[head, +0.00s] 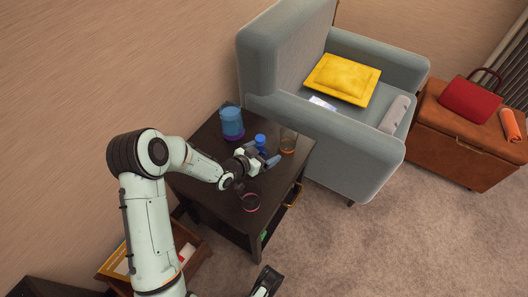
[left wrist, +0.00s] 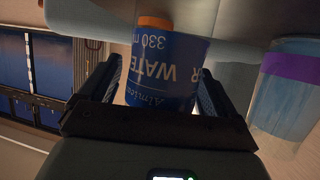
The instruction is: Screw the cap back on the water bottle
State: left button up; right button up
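The blue water bottle (head: 260,141) stands on the dark side table, partly hidden by my left gripper (head: 261,157). The left wrist view shows its blue label (left wrist: 165,65) with the lettering upside down in the picture, and an orange patch at its upper edge. My left gripper's fingers (left wrist: 158,92) are spread on either side of the bottle. A narrow gap shows at the left finger; contact at the right finger is unclear. I cannot pick out the cap. A dark part at the bottom edge appears to be my right gripper (head: 265,282), away from the table; its opening is unclear.
A grey armchair (head: 350,155) stands close behind and right.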

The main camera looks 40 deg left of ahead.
pick_arm(q)
jog(key=shift+r, duration=0.25)
jog(key=p+v, duration=0.3)
jog(key=v, duration=0.9)
pick_arm(e)
jog(key=s+a+r+g, duration=0.1)
jog(key=s+a+r, duration=0.1)
jog(key=s+r, duration=0.2)
jog(key=shift+s+a+g+y, duration=0.4)
jog(key=shift+s, duration=0.35)
pick_arm(q)
jog(key=shift+f, duration=0.1)
pick_arm(e)
jog(key=shift+f, duration=0.1)
